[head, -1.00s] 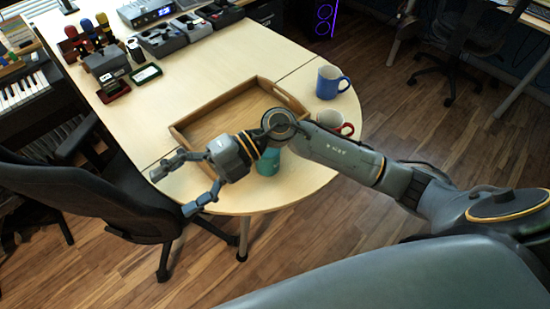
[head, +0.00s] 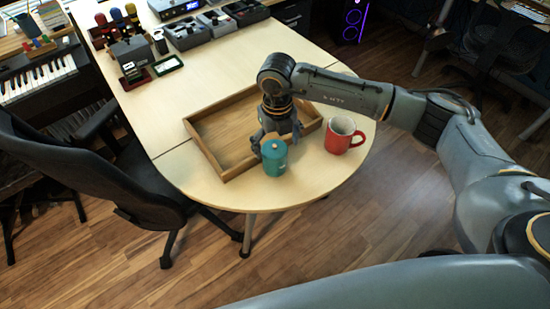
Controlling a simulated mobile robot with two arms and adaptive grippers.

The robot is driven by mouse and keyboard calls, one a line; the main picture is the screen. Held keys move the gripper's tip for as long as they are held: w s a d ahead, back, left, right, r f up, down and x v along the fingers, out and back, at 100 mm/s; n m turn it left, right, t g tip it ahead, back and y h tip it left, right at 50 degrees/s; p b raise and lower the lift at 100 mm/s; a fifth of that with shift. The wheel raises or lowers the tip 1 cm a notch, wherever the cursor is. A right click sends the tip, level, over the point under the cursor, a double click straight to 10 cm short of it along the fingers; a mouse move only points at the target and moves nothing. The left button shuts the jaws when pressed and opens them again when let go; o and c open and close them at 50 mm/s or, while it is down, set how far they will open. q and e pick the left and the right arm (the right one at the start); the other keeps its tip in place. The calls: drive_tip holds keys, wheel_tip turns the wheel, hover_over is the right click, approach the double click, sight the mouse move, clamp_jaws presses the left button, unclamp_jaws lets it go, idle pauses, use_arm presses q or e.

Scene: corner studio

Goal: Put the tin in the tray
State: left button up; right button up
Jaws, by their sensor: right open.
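A teal tin (head: 273,161) with a lid and knob stands upright on the table, just outside the near edge of the wooden tray (head: 236,173). The tray is shallow, and what shows of its inside is empty. My right gripper (head: 272,143) is open and points down right behind the tin, over the tray's near right part. One finger shows close to the tin's left side; I cannot tell whether it touches. My left gripper is out of view.
A red mug (head: 342,137) stands close to the right of the gripper. Black devices (head: 185,36) and a rack of coloured-handled tools (head: 117,28) are at the table's far end. A black chair (head: 95,165) stands at the left. The tabletop left of the tray is clear.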

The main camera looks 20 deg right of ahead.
drive_tip(key=f, duration=0.2)
drive_tip(key=f+p, duration=0.1)
drive_tip(key=f, duration=0.4)
drive_tip(key=shift+w+a+f, duration=0.15)
drive_tip(key=shift+a+f, duration=0.1)
drive_tip(key=shift+c, duration=0.2)
drive_tip(key=c, duration=1.3)
drive_tip(key=shift+r, duration=0.1)
